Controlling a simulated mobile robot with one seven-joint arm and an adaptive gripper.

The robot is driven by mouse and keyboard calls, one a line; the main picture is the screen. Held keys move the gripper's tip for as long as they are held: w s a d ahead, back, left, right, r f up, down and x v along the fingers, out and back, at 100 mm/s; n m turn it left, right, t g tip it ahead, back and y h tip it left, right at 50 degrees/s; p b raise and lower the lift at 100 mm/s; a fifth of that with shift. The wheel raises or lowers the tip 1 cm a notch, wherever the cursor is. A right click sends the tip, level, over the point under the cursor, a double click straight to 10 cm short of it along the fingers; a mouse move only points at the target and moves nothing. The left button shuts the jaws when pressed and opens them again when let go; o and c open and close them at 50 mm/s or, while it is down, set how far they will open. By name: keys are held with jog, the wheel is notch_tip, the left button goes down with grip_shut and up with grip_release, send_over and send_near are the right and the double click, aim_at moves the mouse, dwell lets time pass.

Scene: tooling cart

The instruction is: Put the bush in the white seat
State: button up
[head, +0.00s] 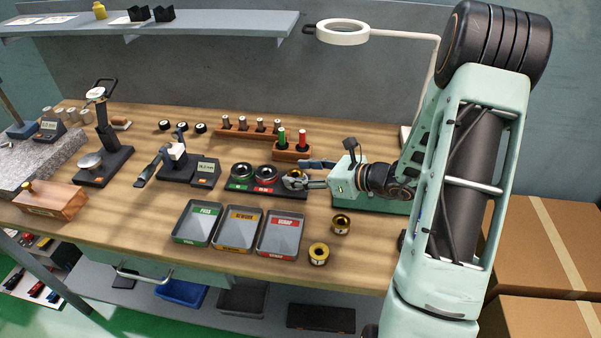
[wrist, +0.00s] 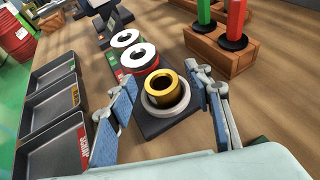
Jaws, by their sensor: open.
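A brass bush (wrist: 168,90) stands in the white seat (wrist: 152,111), a pale ring at the near end of a dark base in the wrist view. It looks upright; I cannot tell how deep it sits. In the head view the bush (head: 294,175) is partly hidden by the fingers. My gripper (wrist: 161,88) is open, with one finger on each side of the bush and visible gaps between. In the head view my gripper (head: 305,175) reaches in from the right, low over the base.
Two more brass bushes (head: 341,223) (head: 319,253) stand on the bench. Two ring gauges (head: 242,170) (head: 265,172) share the dark base. A wooden block with green and red plug handles (head: 291,152) stands close behind. Sorting trays (head: 238,231) lie in front.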

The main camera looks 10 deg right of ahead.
jog(key=shift+r+p, duration=0.65)
jog(key=v, duration=1.2)
jog(key=shift+b, duration=0.35)
